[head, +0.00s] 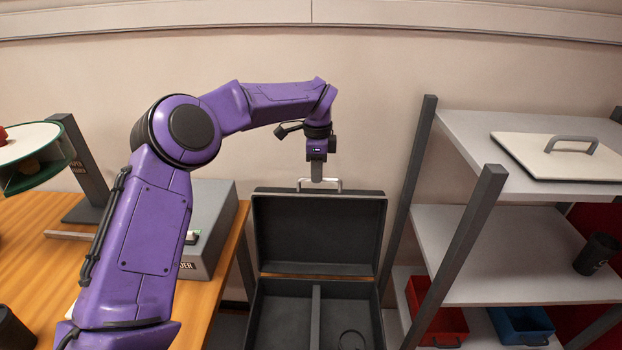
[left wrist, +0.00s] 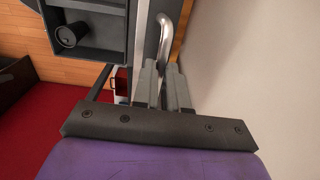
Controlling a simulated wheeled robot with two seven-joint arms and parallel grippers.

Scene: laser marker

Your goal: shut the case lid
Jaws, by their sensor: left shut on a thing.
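The dark case stands open on the far side, between the wooden table and the shelf. Its lid (head: 320,235) stands about upright, hinged at the back of the case bottom (head: 263,320). A silver handle (head: 335,183) sits on the lid's top edge, and it also shows in the left wrist view (left wrist: 165,35). My left gripper (head: 317,178) points down at the handle and is shut on it; its fingers (left wrist: 162,75) meet the handle in the wrist view. A divider splits the case bottom, and a dark round object (head: 352,340) lies in its right part. My right gripper is out of view.
A shelf rack (head: 490,255) stands close on the right, with a grey post near the case. Its lower level holds a red bin (head: 436,315) and a blue bin (head: 520,325). A wooden table (head: 40,240) with a grey machine is on the left. A wall is behind.

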